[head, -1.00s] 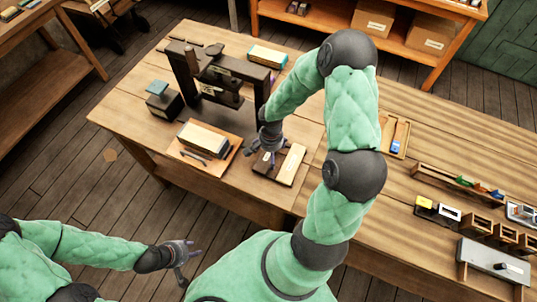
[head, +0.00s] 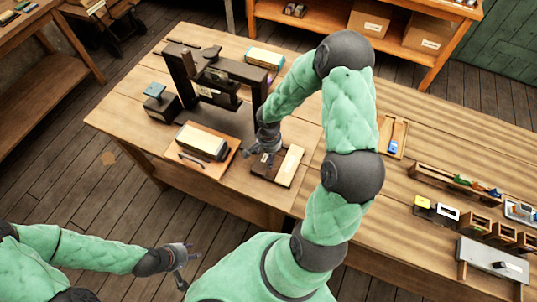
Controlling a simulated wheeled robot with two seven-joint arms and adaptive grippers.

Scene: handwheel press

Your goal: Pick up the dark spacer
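A dark block that looks like the dark spacer (head: 263,165) lies on a small dark board (head: 286,182), left of a pale block (head: 291,166). My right gripper (head: 259,155) hangs just above the dark block, fingers pointing down and spread apart. It partly hides the block, and I cannot tell whether it touches it. My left gripper (head: 185,264) is at the lower left, away from the table, open and empty.
The dark press (head: 258,100) stands behind my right gripper. A wooden board with a pale block (head: 202,141) lies to the left, and a small dark box (head: 162,106) stands behind it. Trays and bins (head: 480,226) fill the table's right side.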

